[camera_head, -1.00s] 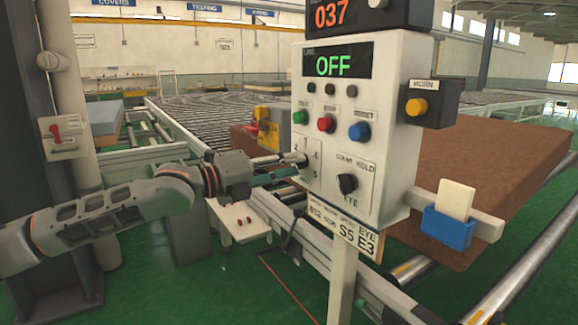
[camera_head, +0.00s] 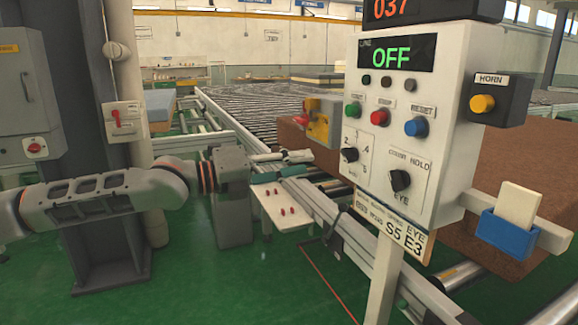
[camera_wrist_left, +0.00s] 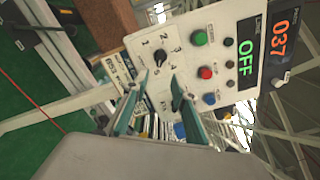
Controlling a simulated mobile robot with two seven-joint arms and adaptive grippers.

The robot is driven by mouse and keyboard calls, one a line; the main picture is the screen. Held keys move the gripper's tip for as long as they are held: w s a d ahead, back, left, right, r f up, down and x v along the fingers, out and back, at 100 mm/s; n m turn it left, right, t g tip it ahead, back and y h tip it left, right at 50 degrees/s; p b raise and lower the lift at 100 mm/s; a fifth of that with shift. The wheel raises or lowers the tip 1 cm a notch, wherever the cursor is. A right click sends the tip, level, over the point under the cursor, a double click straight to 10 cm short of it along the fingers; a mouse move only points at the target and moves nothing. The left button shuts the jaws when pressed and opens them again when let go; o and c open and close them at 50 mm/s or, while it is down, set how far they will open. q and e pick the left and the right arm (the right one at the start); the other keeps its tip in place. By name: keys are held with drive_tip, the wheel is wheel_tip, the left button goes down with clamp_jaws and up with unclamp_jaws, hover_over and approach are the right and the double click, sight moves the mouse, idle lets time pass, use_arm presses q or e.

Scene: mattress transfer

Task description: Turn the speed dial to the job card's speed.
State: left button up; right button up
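The speed dial (camera_head: 350,154) is a small black knob on the lower left of the white control panel, ringed by printed numbers. In the left wrist view the dial (camera_wrist_left: 160,58) shows among the numbers 1 to 5; I cannot tell its pointed number for sure. My left gripper (camera_head: 306,163) is left of the panel, apart from the dial, with its fingers spread and empty. In the left wrist view its teal fingers (camera_wrist_left: 157,84) stand apart below the dial. My right gripper is out of view.
A black EYE selector knob (camera_head: 400,181) sits right of the dial. Green (camera_head: 353,110), red (camera_head: 380,117) and blue (camera_head: 416,127) buttons are above. The display (camera_head: 396,53) reads OFF. A blue holder (camera_head: 505,233) with a blank-looking card (camera_head: 519,208) is at right.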

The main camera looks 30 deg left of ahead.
use_arm(q)
drive_tip(key=shift+v, duration=0.8)
